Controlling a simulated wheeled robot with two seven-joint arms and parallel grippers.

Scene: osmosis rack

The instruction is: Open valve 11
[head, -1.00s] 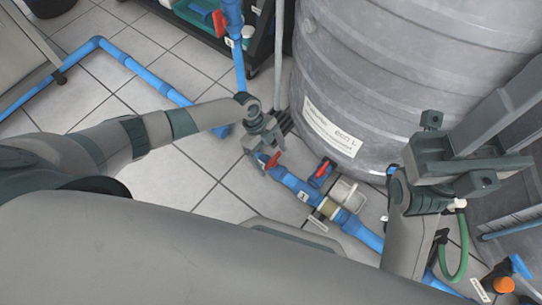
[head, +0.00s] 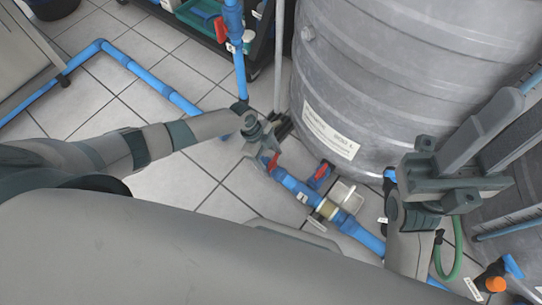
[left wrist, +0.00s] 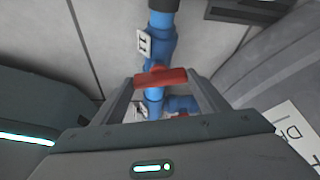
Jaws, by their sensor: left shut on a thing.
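A red valve handle (head: 272,161) sits on a blue pipe on the floor, beside the foot of the grey tank. My left gripper (head: 266,153) reaches down to it from above. In the left wrist view the red handle (left wrist: 160,77) lies crosswise between the fingertips of my left gripper (left wrist: 164,86), which is shut on it. A small white tag (left wrist: 144,42) is on the blue pipe just beyond; I cannot read its number surely. My right gripper (head: 500,130) is at the right, raised, its two fingers apart and empty.
The large grey tank (head: 390,80) stands close to the right of the valve. A second red-handled valve (head: 321,174) is nearby on the pipework. A vertical blue pipe (head: 237,55) and a dark rack stand behind. Tiled floor (head: 110,120) is free to the left.

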